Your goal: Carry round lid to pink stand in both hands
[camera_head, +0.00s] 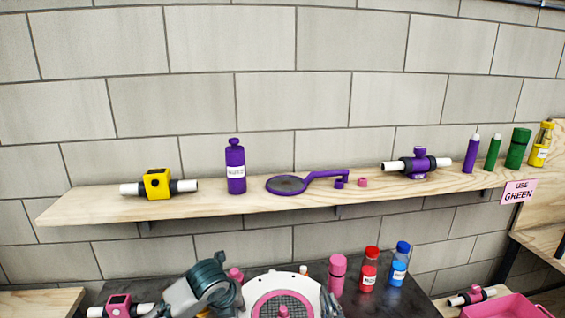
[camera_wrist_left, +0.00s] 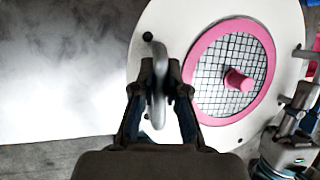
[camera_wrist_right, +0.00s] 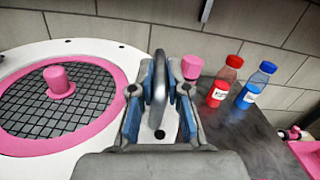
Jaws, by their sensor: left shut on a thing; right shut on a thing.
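The round lid is a white disc (camera_head: 262,299) with a pink ring, dark mesh and pink centre knob, at the bottom middle of the head view. It also shows in the left wrist view (camera_wrist_left: 165,25) and the right wrist view (camera_wrist_right: 25,62). My left gripper (camera_wrist_left: 160,75) is shut on a grey handle at one edge of the lid. My right gripper (camera_wrist_right: 158,85) is shut on a grey handle at the opposite edge. Whether the lid touches anything below is hidden. I cannot make out a pink stand.
A dark table (camera_head: 415,300) holds a pink bottle (camera_head: 337,275), a red bottle (camera_head: 369,270) and a blue bottle (camera_head: 399,265), right of the lid. A pink bin (camera_head: 500,308) is at lower right. A wooden shelf (camera_head: 80,204) with several items runs along the wall.

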